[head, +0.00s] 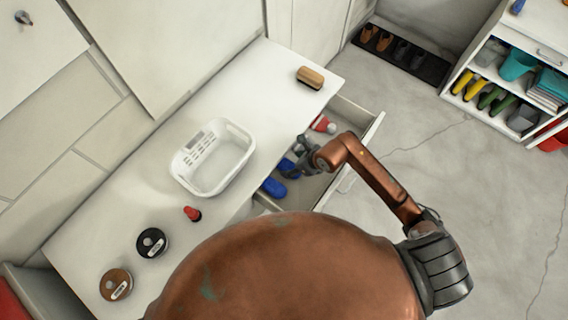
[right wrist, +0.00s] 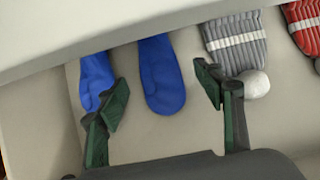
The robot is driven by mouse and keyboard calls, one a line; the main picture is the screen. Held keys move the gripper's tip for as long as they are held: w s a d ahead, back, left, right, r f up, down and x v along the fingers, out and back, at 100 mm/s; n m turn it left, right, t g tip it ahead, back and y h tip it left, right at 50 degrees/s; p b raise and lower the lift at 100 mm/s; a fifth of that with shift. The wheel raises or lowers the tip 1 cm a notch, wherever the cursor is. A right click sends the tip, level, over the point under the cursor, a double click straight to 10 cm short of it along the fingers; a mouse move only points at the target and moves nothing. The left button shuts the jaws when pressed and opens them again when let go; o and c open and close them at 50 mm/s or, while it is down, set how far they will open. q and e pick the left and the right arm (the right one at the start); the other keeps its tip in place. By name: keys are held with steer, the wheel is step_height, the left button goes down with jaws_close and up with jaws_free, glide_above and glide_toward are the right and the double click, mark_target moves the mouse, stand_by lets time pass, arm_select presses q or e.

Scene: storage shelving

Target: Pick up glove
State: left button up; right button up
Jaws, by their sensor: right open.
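A pair of blue gloves lies in the open drawer (head: 352,130). In the right wrist view one blue glove (right wrist: 161,75) lies between the fingers and the other blue glove (right wrist: 94,78) lies partly behind the left finger. In the head view a blue glove (head: 273,187) shows beside the gripper. My right gripper (head: 292,167) is open and reaches into the drawer; in the right wrist view its fingers (right wrist: 160,98) stand apart with nothing held. I cannot tell whether a finger touches a glove. My left gripper is out of view.
A grey striped knit hat (right wrist: 236,42) and a red one (right wrist: 304,25) lie beside the gloves. The cabinet top holds a white basket (head: 213,158), a brush (head: 310,77), a red item (head: 192,213) and two round tins (head: 152,242). A shoe shelf (head: 510,80) stands right.

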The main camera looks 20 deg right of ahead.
mark_target(288, 165)
steer(key=b+x, duration=0.1)
steer(key=x, duration=0.3)
steer(key=shift+a+f, duration=0.1)
steer(key=shift+f, duration=0.15)
steer(key=c, duration=1.3)
